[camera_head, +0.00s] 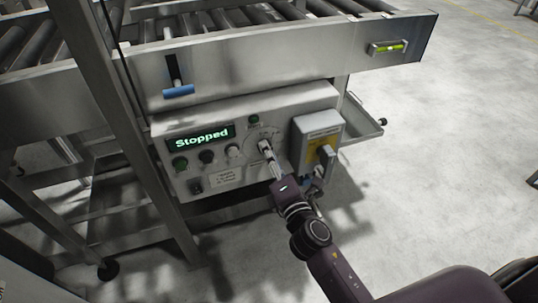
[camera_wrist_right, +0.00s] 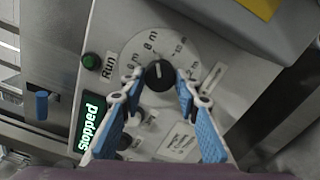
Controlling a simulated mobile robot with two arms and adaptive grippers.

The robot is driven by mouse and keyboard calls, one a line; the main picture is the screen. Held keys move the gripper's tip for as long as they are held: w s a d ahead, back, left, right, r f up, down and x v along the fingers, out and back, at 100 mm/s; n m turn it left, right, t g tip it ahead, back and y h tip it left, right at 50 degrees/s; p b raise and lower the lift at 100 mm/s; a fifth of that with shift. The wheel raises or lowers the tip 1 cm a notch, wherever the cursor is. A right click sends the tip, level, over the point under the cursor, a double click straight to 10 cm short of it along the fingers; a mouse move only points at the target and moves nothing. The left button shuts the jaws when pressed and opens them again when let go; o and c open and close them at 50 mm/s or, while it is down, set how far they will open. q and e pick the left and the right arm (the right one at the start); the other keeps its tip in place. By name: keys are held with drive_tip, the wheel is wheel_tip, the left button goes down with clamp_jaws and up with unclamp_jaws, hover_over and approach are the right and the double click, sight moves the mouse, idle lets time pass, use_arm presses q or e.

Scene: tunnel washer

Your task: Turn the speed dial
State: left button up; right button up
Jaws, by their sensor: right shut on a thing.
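The speed dial is a black knob (camera_wrist_right: 158,72) on a pale round plate with a marked scale, in the middle of the right wrist view. My right gripper (camera_wrist_right: 159,78) has its two blue-padded fingers on either side of the knob and is shut on it. In the head view my right gripper (camera_head: 266,150) reaches the right part of the control panel (camera_head: 222,178) and largely hides the knob. The green display (camera_head: 200,137) reads "Stopped". It also shows in the right wrist view (camera_wrist_right: 90,122). My left gripper is not in view.
A green button (camera_wrist_right: 91,60) labelled "Run" is beside the dial. A grey box with a yellow switch plate (camera_head: 318,133) stands out just right of the dial. The roller conveyor frame (camera_head: 290,57) overhangs the panel, with a blue-handled lever (camera_head: 178,91).

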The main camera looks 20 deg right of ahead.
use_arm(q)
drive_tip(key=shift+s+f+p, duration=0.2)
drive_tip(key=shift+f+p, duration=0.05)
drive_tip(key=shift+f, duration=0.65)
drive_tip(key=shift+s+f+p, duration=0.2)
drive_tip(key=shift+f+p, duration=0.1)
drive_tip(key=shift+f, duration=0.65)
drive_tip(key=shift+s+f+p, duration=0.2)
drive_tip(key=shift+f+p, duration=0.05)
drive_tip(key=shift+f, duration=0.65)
use_arm(e)
drive_tip(key=shift+m, duration=4.3)
drive_tip(key=shift+f, duration=0.1)
drive_tip(key=o, duration=1.2)
drive_tip(key=shift+c, duration=0.2)
drive_tip(key=s, duration=1.2)
drive_tip(key=shift+d, duration=0.25)
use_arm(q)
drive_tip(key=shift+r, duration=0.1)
